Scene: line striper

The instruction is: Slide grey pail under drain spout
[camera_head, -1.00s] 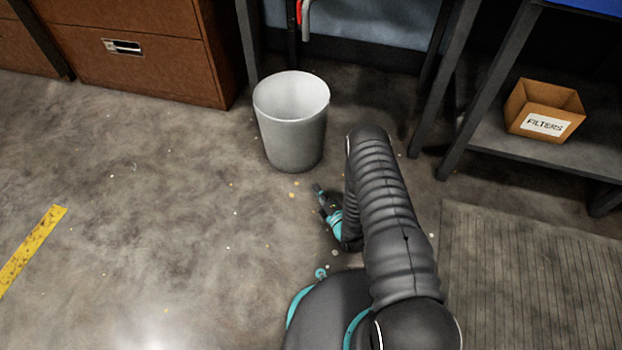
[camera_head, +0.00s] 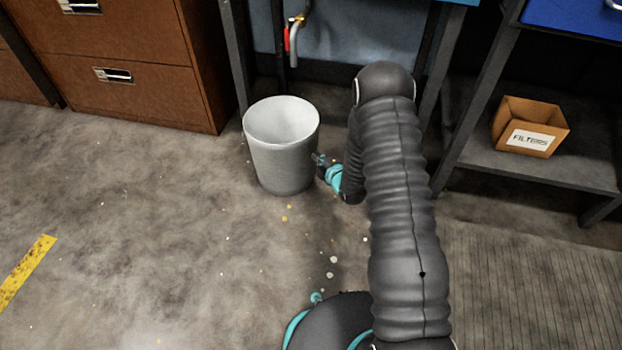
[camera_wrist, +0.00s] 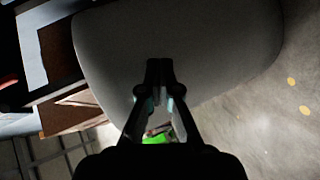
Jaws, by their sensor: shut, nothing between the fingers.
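The grey pail (camera_head: 281,160) stands upright and empty on the concrete floor in the head view, in front of the bench frame. The drain spout (camera_head: 294,48), a grey pipe with a red handle, hangs behind the pail and slightly to its right, above rim height. My gripper (camera_head: 320,160) is at the pail's right side, low on the wall. In the wrist view the pail's wall (camera_wrist: 200,40) fills the upper middle, and my gripper (camera_wrist: 160,65) is shut with fingertips against or very close to it. Whether they touch is unclear.
A brown drawer cabinet (camera_head: 140,75) stands left of the pail. A dark bench leg (camera_head: 237,60) rises behind it. A shelf at right holds a FILTERS box (camera_head: 531,127). A yellow floor stripe (camera_head: 25,270) lies at lower left. The floor left and in front is clear.

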